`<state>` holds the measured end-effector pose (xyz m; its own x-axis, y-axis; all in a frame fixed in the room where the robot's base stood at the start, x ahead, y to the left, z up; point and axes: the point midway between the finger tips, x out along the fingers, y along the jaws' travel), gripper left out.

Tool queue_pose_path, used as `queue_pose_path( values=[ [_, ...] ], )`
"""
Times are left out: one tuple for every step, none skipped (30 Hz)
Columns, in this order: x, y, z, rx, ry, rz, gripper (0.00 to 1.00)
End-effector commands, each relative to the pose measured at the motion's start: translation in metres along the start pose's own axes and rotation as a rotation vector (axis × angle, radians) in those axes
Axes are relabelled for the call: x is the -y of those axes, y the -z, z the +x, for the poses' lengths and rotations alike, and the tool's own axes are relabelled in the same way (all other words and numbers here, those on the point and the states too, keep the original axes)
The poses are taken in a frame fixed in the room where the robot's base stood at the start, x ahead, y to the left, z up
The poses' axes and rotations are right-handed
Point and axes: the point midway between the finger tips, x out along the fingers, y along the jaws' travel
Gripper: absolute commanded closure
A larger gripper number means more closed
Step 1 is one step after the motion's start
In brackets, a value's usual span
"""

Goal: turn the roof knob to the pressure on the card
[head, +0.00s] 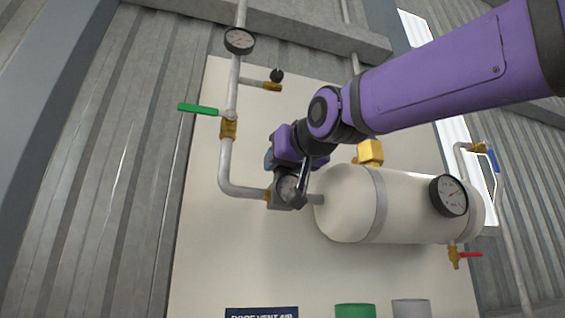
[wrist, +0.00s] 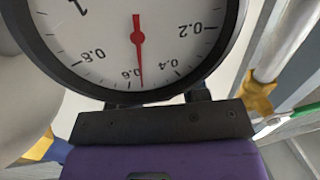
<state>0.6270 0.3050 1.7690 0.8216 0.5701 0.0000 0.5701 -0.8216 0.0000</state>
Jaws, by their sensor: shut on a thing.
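My gripper (head: 298,187) is at the regulator on the pipe left of the white tank, and its fingers are shut. The roof knob is hidden between the fingers and the regulator body. The regulator's round gauge (head: 288,188) is partly covered by my gripper in the head view. In the wrist view the gauge (wrist: 95,45) is large and upside down, above my gripper's dark palm (wrist: 165,122). Its red needle (wrist: 139,50) points between 0.4 and 0.6, closer to 0.6. No card with a pressure can be read in either view.
The white tank (head: 345,205) with its own gauge (head: 448,195) is close on the right. A green lever (head: 198,108) and an upper gauge (head: 239,40) are on the pipe above. A blue sign (head: 262,313), partly cut off, is at the bottom.

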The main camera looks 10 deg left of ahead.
Motion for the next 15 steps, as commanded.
queue_pose_path(
  values=[
    [0.0000, -0.0003, 0.0001, 0.001, 0.000, 0.000, 0.82],
    [0.0000, -0.0003, 0.0001, 0.001, 0.000, 0.000, 0.82],
    [0.0001, -0.0003, 0.0001, 0.001, 0.000, 0.000, 0.54],
    [0.0000, -0.0004, 0.0001, 0.001, 0.000, 0.000, 0.47],
    [0.0000, -0.0003, 0.0001, 0.001, 0.000, 0.000, 0.40],
    [0.0000, -0.0003, 0.0001, 0.001, 0.000, 0.000, 0.33],
    [0.0000, -0.0003, 0.0001, 0.001, 0.000, 0.000, 0.33],
    [0.0000, -0.0003, 0.0001, 0.001, 0.000, 0.000, 0.33],
    [0.0000, -0.0003, 0.0001, 0.000, 0.000, 0.000, 0.33],
    [0.0000, -0.0002, 0.0001, 0.000, 0.000, 0.000, 0.33],
    [0.0000, -0.0002, 0.0001, 0.000, 0.000, 0.000, 0.33],
    [0.0000, -0.0002, 0.0000, 0.000, 0.000, 0.000, 0.33],
    [0.0001, -0.0002, 0.0000, 0.000, 0.000, 0.000, 0.33],
    [0.0001, -0.0002, -0.0002, 0.000, 0.001, 0.000, 0.33],
    [0.0003, -0.0002, -0.0007, 0.000, 0.001, 0.000, 0.33]
  ],
)
